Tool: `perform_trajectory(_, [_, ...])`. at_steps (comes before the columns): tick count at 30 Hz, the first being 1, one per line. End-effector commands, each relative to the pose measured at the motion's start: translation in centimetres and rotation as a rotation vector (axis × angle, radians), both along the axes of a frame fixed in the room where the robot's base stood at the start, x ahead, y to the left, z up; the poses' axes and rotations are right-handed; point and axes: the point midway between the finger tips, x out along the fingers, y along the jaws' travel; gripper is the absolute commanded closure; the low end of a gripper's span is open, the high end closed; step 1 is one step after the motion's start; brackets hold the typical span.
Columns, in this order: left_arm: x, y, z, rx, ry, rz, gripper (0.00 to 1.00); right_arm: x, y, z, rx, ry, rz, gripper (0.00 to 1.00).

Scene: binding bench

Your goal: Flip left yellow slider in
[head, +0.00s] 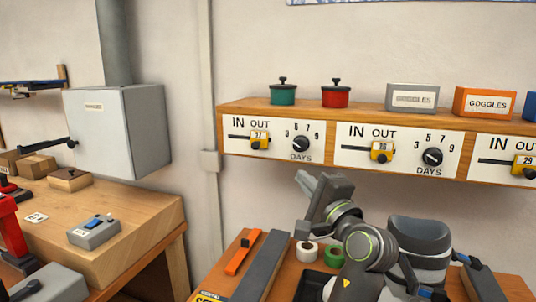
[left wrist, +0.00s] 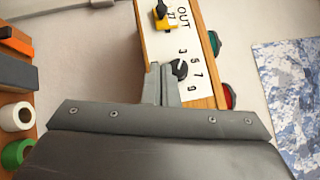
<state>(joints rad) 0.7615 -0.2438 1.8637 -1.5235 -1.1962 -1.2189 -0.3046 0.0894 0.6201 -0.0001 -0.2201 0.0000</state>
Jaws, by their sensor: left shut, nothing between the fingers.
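My right gripper is not in view.
The middle yellow slider (head: 381,151) and the right one (head: 525,166) are also at OUT. A green pot (head: 283,95), a red pot (head: 335,97) and boxes stand on the shelf (head: 360,120). Tape rolls (head: 307,251) lie on the bench below.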

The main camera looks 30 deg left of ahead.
Motion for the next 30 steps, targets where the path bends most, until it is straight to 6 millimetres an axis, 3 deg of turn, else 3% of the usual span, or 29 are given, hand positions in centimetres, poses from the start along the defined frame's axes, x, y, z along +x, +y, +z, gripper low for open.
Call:
perform_trajectory(5, [0.8,1.4,0.6,0.004,-0.001,0.003,1.00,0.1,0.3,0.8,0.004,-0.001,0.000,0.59])
perform_trajectory(20, [5.2,8.4,2.2,0.003,0.001,0.004,1.00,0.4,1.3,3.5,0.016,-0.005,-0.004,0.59])
perform_trajectory(24, [4.6,10.4,2.8,0.002,-0.001,0.004,1.00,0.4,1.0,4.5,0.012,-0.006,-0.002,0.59])
perform_trajectory(30, [4.3,11.7,2.9,0.001,0.001,0.001,1.00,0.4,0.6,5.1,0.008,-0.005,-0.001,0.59])
